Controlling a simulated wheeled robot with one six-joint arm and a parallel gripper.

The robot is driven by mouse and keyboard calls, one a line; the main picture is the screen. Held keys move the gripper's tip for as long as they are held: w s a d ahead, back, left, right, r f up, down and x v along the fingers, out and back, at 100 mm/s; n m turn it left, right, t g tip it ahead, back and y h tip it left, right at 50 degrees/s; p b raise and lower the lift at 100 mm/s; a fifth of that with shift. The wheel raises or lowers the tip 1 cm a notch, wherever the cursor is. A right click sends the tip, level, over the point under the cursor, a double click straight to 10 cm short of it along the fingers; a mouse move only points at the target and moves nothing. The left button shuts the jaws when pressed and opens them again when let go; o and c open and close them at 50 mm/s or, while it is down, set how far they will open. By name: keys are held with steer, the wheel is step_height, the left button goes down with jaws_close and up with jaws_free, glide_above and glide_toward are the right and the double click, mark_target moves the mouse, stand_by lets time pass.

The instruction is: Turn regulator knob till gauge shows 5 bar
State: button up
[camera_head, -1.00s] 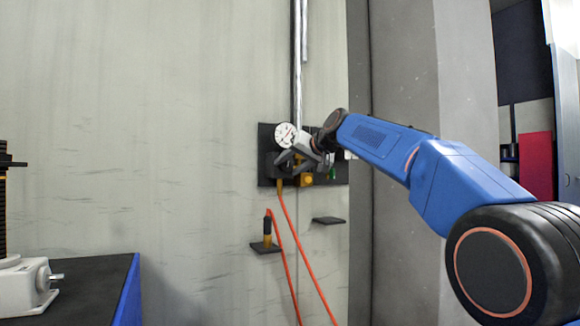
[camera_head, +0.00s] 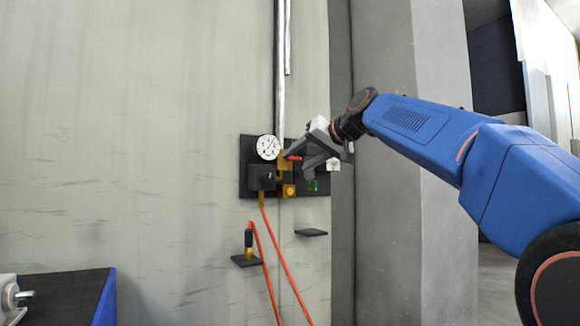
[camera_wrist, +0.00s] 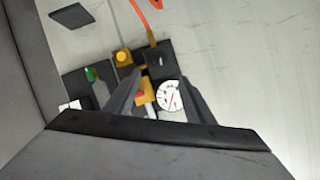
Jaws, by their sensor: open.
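The round white gauge (camera_head: 268,147) sits at the top of the black wall panel; its red needle shows, but I cannot read the scale. It also shows in the wrist view (camera_wrist: 168,97), between the fingers. A black block (camera_head: 262,177), which may carry the regulator knob, sits below the gauge with a yellow fitting (camera_head: 285,163) beside it. My gripper (camera_head: 296,160) is open and empty, right of the gauge, in front of the panel. A red part (camera_head: 293,157) shows by the fingertips. In the wrist view my gripper (camera_wrist: 160,85) frames the gauge and yellow fitting.
An orange button (camera_head: 288,191) and a green part (camera_head: 313,185) are on the panel. An orange hose (camera_head: 271,255) hangs below it. Two small black shelves (camera_head: 311,232) (camera_head: 247,261) jut from the wall. A dark bench (camera_head: 65,295) stands at lower left. A grey pillar (camera_head: 384,150) is at right.

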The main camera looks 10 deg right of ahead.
steer(key=shift+v, duration=1.2)
steer(key=s+d+f+g+h, duration=0.2)
steer(key=s+f, duration=1.1)
steer(key=f, duration=0.6)
steer(key=s+d+f+g+h, duration=0.2)
steer(key=s+d+f+g, duration=0.1)
steer(key=s+f, duration=1)
steer(key=s+d+f+g+h, duration=0.2)
steer(key=s+f, duration=1.1)
steer(key=f, duration=1.2)
steer(key=shift+s+d+f+g+h, duration=0.3)
steer(key=shift+s+d, duration=0.05)
steer(key=shift+d, duration=0.25)
